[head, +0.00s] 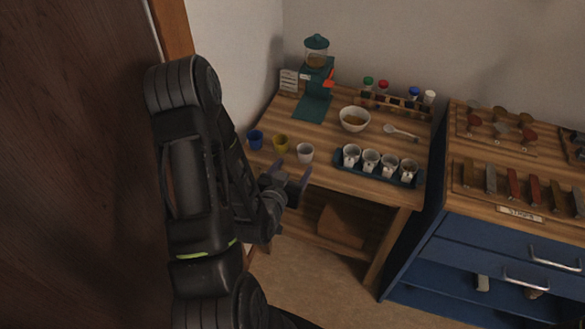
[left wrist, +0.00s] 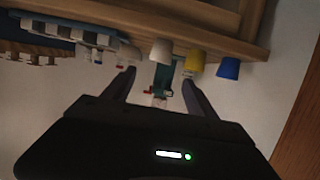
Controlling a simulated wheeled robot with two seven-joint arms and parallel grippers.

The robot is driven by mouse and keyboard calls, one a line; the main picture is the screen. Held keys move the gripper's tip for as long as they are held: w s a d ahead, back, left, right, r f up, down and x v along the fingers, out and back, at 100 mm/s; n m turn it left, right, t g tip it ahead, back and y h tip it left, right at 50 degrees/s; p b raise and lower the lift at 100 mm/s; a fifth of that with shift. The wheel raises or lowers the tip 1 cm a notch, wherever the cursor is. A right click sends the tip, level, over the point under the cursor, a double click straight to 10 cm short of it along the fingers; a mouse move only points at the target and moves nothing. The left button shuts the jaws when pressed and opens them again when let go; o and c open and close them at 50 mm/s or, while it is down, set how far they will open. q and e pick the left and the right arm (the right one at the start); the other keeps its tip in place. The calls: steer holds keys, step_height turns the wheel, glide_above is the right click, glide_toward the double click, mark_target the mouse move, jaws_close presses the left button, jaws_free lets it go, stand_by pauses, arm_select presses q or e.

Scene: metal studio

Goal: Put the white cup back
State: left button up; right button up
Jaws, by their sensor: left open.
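The white cup (head: 305,153) stands upright near the front edge of the wooden table (head: 330,176), beside a yellow cup (head: 281,143) and a blue cup (head: 255,139). My left gripper (head: 291,171) is open and empty, just in front of the table edge and close to the white cup. In the left wrist view, which is upside down, the white cup (left wrist: 161,51) shows beyond the gap between the open fingers (left wrist: 158,80), not between them. A blue tray (head: 377,173) at the front right holds several white cups (head: 371,160). My right gripper is not in view.
A green grinder (head: 316,75), a white bowl (head: 355,119), a spoon (head: 400,131) and a bottle rack (head: 392,104) stand farther back. A blue drawer cabinet (head: 500,245) adjoins at right. A wall (head: 240,60) borders the left. Some tabletop between cups and bowl is clear.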

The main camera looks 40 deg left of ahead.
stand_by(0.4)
arm_select(q)
steer(key=s+d+f+g+h, duration=0.3)
steer(key=d+f+g+h, duration=0.2)
steer(key=d+f, duration=0.9)
steer(key=s+d+f+m+g+h, duration=0.1)
steer(key=s+d+f+g+h, duration=0.1)
steer(key=s+d+g, duration=0.2)
steer(key=s+d+f+m+g+h, duration=0.1)
steer(key=s+d+g, duration=0.3)
steer(key=s+d, duration=0.7)
steer(key=d+f, duration=0.1)
steer(key=d, duration=0.2)
steer(key=shift+s+f+h, duration=0.15)
steer(key=shift+f+h, duration=0.2)
steer(key=shift+h, duration=0.05)
